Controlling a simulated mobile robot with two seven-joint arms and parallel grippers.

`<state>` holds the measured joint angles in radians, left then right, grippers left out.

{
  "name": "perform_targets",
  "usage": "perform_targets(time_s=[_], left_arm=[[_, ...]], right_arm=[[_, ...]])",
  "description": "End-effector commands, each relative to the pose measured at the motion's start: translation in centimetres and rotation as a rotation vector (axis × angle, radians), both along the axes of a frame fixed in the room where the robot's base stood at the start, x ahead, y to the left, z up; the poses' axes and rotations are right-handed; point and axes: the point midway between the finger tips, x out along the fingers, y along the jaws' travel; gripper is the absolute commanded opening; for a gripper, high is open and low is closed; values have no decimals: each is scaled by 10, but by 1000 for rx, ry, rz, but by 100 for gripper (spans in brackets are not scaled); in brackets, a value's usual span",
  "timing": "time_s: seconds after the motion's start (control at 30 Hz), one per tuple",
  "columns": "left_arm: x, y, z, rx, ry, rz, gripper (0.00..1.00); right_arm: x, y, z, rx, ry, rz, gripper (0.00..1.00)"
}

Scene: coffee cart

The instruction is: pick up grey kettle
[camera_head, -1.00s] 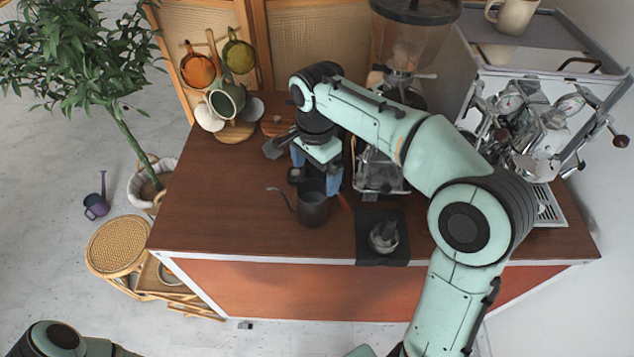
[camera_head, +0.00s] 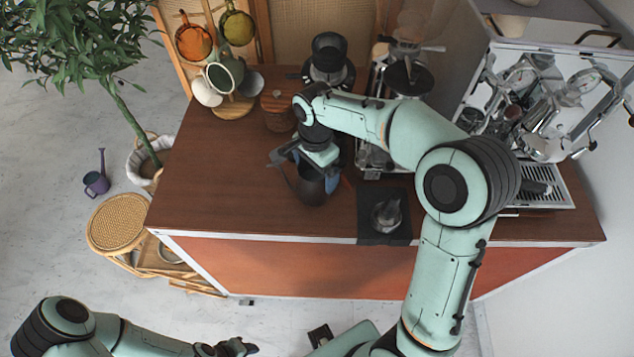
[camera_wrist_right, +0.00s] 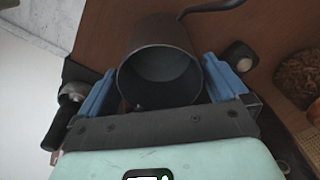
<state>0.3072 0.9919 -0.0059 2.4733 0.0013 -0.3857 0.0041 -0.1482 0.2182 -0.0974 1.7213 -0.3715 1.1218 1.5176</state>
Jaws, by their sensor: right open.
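The grey kettle (camera_head: 311,190) stands on the brown counter near its front edge, partly hidden by my right gripper. In the right wrist view, the kettle (camera_wrist_right: 158,45) shows its open round top, with its thin spout curving away at the upper right. My right gripper (camera_head: 307,168) is at the kettle; in its wrist view the blue fingers (camera_wrist_right: 159,72) are open, one on each side of the kettle's body. I cannot tell whether they touch it. My left gripper (camera_head: 238,348) is low at the bottom edge, far from the counter, and its jaws are unclear.
A black mat (camera_head: 370,236) with a metal tool (camera_head: 386,213) lies right of the kettle. A mug stand (camera_head: 234,112), a wooden canister (camera_head: 277,110) and a dark appliance (camera_head: 329,62) are behind. The espresso machine (camera_head: 545,105) is at right. The counter's left part is clear.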

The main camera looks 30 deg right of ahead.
Motion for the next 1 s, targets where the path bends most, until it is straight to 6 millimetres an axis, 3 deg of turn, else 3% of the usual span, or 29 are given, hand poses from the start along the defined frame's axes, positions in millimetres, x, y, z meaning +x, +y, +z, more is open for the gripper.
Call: perform_targets(time_s=[0.2, 0.43, 0.47, 0.6, 0.67, 1.0], left_arm=[[-1, 0, -2, 0, 1, 0, 43], [-1, 0, -2, 0, 1, 0, 43], [-1, 0, -2, 0, 1, 0, 43], [-1, 0, -2, 0, 1, 0, 43], [-1, 0, -2, 0, 1, 0, 43], [0, 0, -1, 0, 0, 0, 43]], right_arm=[[0, 0, -25, 0, 1, 1, 100], [0, 0, -26, 0, 0, 0, 100], [0, 0, -26, 0, 0, 0, 97], [0, 0, -26, 0, 0, 0, 51], [1, 1, -25, 0, -2, 0, 36], [1, 1, -20, 1, -5, 1, 36]])
